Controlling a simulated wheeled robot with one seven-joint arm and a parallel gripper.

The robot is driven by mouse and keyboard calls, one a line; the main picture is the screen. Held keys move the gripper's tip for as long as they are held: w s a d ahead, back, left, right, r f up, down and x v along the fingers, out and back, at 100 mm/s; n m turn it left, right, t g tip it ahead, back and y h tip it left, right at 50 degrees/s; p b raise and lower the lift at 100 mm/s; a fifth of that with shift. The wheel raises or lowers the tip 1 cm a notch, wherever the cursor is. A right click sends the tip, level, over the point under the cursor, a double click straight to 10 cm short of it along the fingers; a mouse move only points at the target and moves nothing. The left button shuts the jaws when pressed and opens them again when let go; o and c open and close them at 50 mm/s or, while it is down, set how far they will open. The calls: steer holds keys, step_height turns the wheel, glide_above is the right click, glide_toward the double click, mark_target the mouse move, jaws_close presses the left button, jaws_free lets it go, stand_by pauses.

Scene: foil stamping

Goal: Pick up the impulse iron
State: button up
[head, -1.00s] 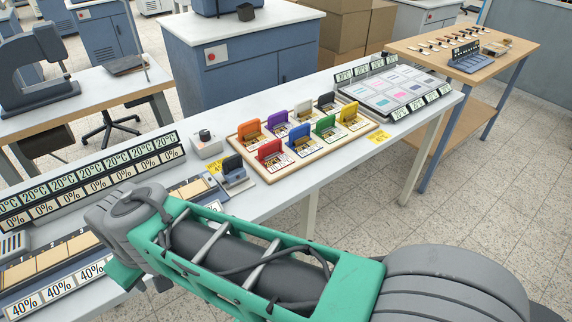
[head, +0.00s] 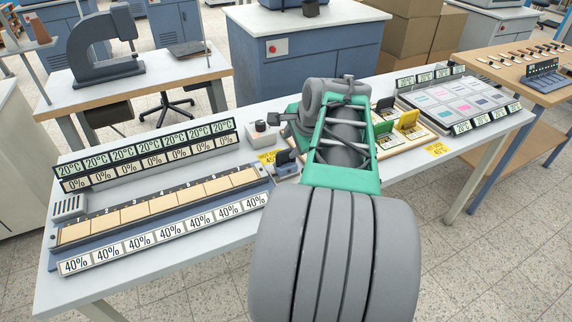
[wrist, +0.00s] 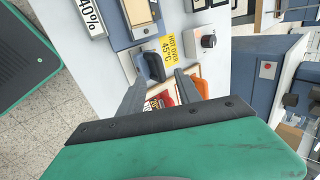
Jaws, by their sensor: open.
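The impulse iron appears to be the small blue-grey device with a dark upright grip (head: 286,161). It stands on the bench at the right end of the long numbered strip, beside a yellow "hot over 45°C" label. It also shows in the wrist view (wrist: 152,66), just beyond the tip of my left finger. My gripper (wrist: 160,77) is open and empty, with its two fingers apart and pointing toward the bench. A red holder (wrist: 166,99) shows between the fingers. In the head view my arm hides the fingers.
A grey box with a dark knob (head: 261,134) stands behind the iron. Coloured holders stand on a tray to the right, partly hidden by my arm, including a yellow one (head: 407,119). Rows of display signs (head: 146,151) line the bench at left.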

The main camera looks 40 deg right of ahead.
mark_target(286, 151)
steer(key=x, duration=0.5)
steer(key=shift+d+f, duration=0.15)
steer(key=shift+f, duration=0.1)
steer(key=shift+c, duration=0.4)
jaws_close()
stand_by(0.5)
steer(key=shift+r, duration=0.1)
